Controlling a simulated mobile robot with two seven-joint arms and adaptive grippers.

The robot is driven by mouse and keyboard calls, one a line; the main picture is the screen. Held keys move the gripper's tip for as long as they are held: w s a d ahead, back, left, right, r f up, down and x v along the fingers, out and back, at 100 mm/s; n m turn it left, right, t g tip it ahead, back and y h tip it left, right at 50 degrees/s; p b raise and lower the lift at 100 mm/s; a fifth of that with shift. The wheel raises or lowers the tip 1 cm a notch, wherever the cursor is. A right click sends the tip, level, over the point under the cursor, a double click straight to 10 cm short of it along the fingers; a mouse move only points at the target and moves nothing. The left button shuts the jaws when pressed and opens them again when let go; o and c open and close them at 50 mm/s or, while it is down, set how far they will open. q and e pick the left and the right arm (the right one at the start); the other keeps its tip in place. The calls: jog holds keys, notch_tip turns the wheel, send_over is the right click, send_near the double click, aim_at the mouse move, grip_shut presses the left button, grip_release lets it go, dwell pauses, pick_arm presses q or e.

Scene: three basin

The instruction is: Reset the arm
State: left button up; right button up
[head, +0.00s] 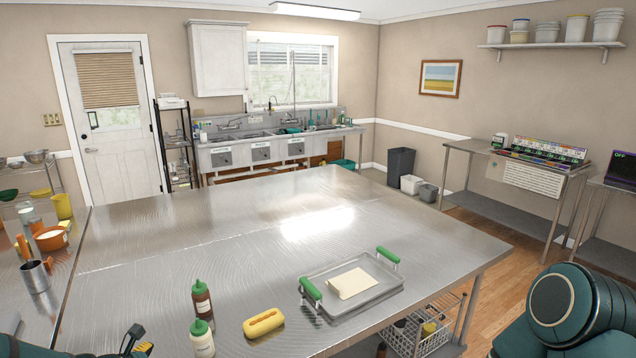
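My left gripper (130,342) shows only in part at the bottom left edge of the head view, low over the near side of the steel table. Its fingertips are dark and mostly cut off, so I cannot tell whether it is open or shut. A teal piece of my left arm shows in the bottom left corner. My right arm (585,310) is a large teal link at the bottom right, to the right of the table. My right gripper is out of the picture.
A wire basket (420,338) sits below. The table's middle is clear.

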pick_arm(q)
jog(key=d+f+m, duration=0.1)
jog(key=s+d+f+g, duration=0.1)
jog(key=d+f, duration=0.1)
jog(key=d+f+m+g, duration=0.1)
jog(key=d+f, duration=0.1)
jog(key=shift+s+m+h, duration=0.3)
jog(key=s+d+f+m+g, duration=0.2)
jog(key=s+d+f+m, duration=0.2)
jog(key=s+d+m, duration=0.35)
jog(key=s+d+f+m+g+y, duration=0.1)
jog(key=s+d+f+m+g, duration=0.25)
jog(key=s+d+m, duration=0.45)
jog(key=s+d+f+m+g, duration=0.2)
jog(key=s+d+f+m, duration=0.25)
jog(key=s+m, duration=0.35)
jog(key=w+d+f+m+t+b, duration=0.1)
jog(key=w+f+b, duration=0.4)
jog(key=b, duration=0.5)
jog(key=shift+d+f+t, duration=0.15)
jog(key=shift+d+t, duration=0.5)
jog(key=shift+d, duration=0.15)
pick_arm(e)
notch_tip(320, 180, down, 11)
jog(key=shift+a+g, duration=0.2)
jog(key=shift+g, duration=0.1)
